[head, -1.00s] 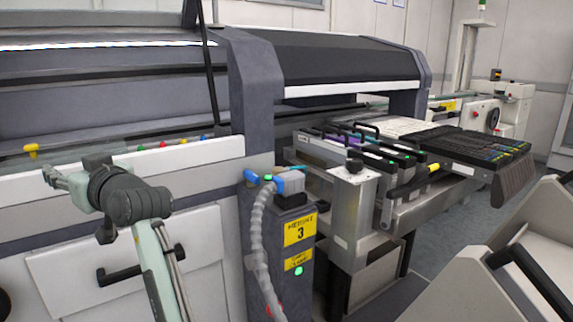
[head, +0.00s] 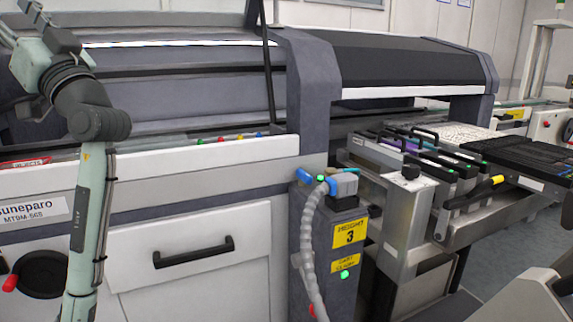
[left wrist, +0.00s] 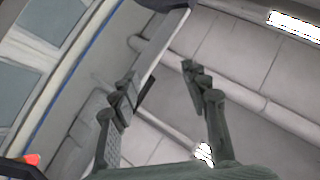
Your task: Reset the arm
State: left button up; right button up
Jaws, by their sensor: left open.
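My left arm rises at the left of the head view, with its left gripper (head: 46,26) raised at the top left corner, in front of the dark machine cover. In the left wrist view the left gripper (left wrist: 158,88) has its two dark fingers spread apart with nothing between them. That view shows wall and ceiling panels behind the fingers. My right gripper is in neither view.
A large grey and white machine (head: 225,170) with a drawer handle (head: 193,252) stands close behind my arm. A post with a yellow label (head: 350,233) carries a grey hose (head: 309,245). Feeders with black handles (head: 425,160) sit in a bank at right.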

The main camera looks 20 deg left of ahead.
pick_arm(q)
jog(key=w+f+m+t+h, duration=0.8)
jog(key=w+f+m+t, duration=0.6)
jog(key=w+f, duration=0.4)
jog(key=w+d+f+m+g+h, duration=0.1)
jog(key=d+f+m+h, duration=0.2)
jog(key=f, duration=1)
jog(key=w+d+f+m+h, duration=0.15)
jog(key=f+h, duration=0.25)
jog(key=f, duration=0.9)
jog(key=s+d+f+m+g+h, duration=0.1)
jog(key=s+d+f+g+h, duration=0.15)
jog(key=s+f, duration=0.6)
jog(key=s+d+f+m+g+h, duration=0.2)
jog(key=s+d+f, duration=0.2)
jog(key=f, duration=0.9)
jog(key=s+d+f+m+g+h, duration=0.1)
jog(key=s+d+f+g+h, duration=0.15)
jog(key=s+f, duration=0.65)
jog(key=d+f+n+h, duration=0.1)
jog(key=d+f, duration=0.1)
jog(key=d, duration=0.3)
jog(key=d+f+n+h, duration=0.1)
jog(key=d+f, duration=0.1)
jog(key=d, duration=0.3)
jog(key=d+f+n+g+h, duration=0.1)
jog(key=d+f, duration=0.2)
jog(key=d, duration=0.3)
jog(key=shift+s, duration=0.15)
jog(key=shift+c, duration=0.2)
